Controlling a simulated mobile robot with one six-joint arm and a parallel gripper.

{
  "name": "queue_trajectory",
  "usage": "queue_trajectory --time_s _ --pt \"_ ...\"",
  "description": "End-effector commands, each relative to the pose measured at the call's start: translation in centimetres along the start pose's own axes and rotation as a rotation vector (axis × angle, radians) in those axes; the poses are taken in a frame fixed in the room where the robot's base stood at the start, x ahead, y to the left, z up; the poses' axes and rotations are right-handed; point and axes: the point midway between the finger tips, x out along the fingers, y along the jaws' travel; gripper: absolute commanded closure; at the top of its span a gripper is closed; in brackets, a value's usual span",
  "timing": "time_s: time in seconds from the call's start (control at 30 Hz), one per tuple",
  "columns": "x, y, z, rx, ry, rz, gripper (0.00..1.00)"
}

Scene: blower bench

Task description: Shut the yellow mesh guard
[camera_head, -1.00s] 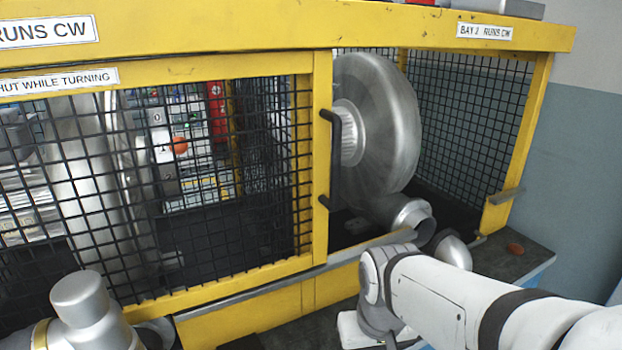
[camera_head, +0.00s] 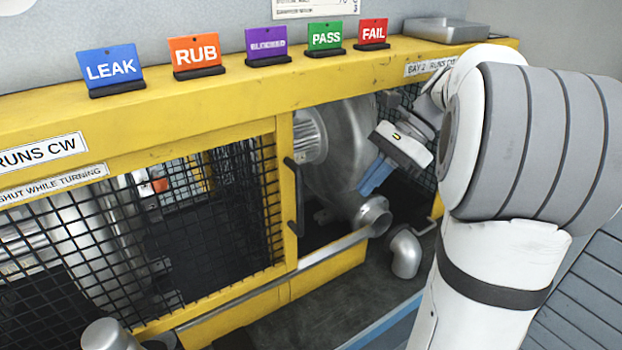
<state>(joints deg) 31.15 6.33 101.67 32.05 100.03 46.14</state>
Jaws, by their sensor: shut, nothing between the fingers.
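The yellow-framed mesh guard (camera_head: 286,190) covers the left part of the enclosure, with black mesh and a black bar handle (camera_head: 294,197) on its right upright. To the right of that upright the bay stands open, and a grey metal blower (camera_head: 345,140) shows inside. My gripper (camera_head: 368,188), white with blue fingers, is in front of the blower, to the right of the handle and apart from it. Its fingers are shut and empty, pointing down and left. My arm hides much of the right side of the bay.
Coloured signs stand along the yellow top beam, from LEAK (camera_head: 110,68) to FAIL (camera_head: 372,32), beside a grey metal box (camera_head: 445,30). A metal elbow pipe (camera_head: 405,253) stands on the dark bench in front of the bay. A metal rail (camera_head: 325,250) runs along the guard's foot.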

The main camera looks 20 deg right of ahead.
Motion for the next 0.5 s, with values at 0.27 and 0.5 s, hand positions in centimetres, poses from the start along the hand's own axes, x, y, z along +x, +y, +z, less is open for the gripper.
queue_trajectory --time_s 0.27,0.5 --pt "-0.5 -0.3 0.3 0.060 -0.052 -0.012 1.00" --pt "4.4 -0.3 0.6 0.057 -0.050 -0.011 1.00"
